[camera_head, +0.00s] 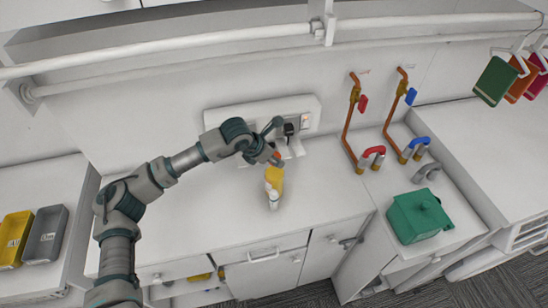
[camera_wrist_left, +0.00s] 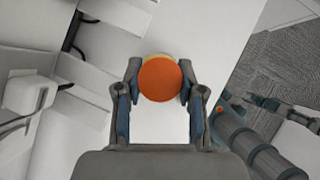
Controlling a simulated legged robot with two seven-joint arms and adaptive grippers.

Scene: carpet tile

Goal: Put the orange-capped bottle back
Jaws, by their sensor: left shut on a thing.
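The orange-capped bottle shows its round orange cap (camera_wrist_left: 162,79) between the fingers of my left gripper (camera_wrist_left: 160,92) in the left wrist view. The fingers are shut on it from both sides. In the head view my left gripper (camera_head: 270,143) is above the white counter, in front of the wall socket panel. A bit of orange cap (camera_head: 276,157) shows just below its fingers, with a yellow body (camera_head: 274,178) under it. A small white bottle (camera_head: 273,200) stands right in front of the yellow body; I cannot tell whether they touch. My right gripper does not show clearly.
The counter (camera_head: 215,210) is otherwise mostly clear around the bottles. A socket panel (camera_head: 225,115) with a black plug is behind. Copper pipes (camera_head: 350,125) with red and blue valves and a green box (camera_head: 418,217) stand right. Yellow and grey bins (camera_head: 45,235) lie left.

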